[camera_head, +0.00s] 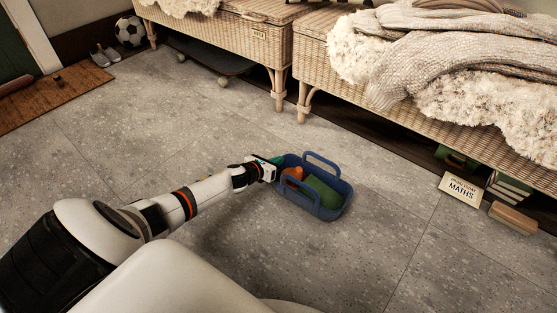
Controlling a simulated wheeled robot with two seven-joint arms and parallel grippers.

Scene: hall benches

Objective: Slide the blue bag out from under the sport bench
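The blue bag (329,208) is an open basket-like bag with two raised handles. It stands upright on the grey floor, clear of both benches, with green and orange things inside. My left gripper (273,169) is at the bag's left end, close against its rim. Its fingertips are too small and partly hidden, so I cannot tell whether they grip the bag. A wicker bench (227,40) with a small unreadable tag stands at the top, and a second wicker bench (316,70) stands to its right. Which is the sport bench is not readable. My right gripper is out of view.
A dark skateboard (210,55) lies under the left bench. A MATHS sign (461,188), books (508,187) and a tan block (513,217) are at the right bench's front. A football (130,31), shoes and a doormat (58,94) are at upper left. Floor around the bag is free.

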